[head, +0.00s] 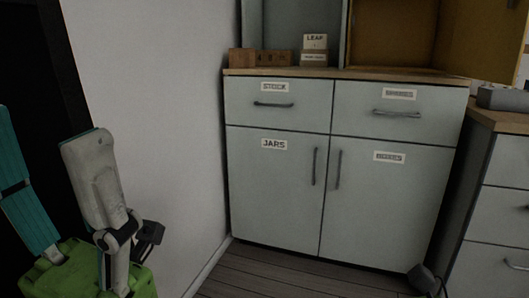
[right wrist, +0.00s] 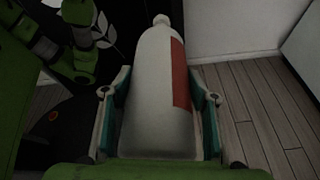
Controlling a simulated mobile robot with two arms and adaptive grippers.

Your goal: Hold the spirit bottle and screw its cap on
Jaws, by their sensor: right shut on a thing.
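In the right wrist view the spirit bottle (right wrist: 150,95), pale with a red label on its right side, stands lengthwise between the fingers of my right gripper (right wrist: 158,85). The gripper is shut on the bottle's body. The bottle's narrow neck (right wrist: 161,20) points away from the gripper; I cannot tell whether a cap is on it. No separate cap shows in either view. My left gripper (head: 45,140) is at the left of the head view, its teal and white fingers apart with nothing visible between them. The bottle does not show in the head view.
A grey cabinet (head: 275,185) with labelled drawers and doors stands ahead. A second cabinet (head: 500,160) is at the right. A white wall (head: 165,120) is at the left.

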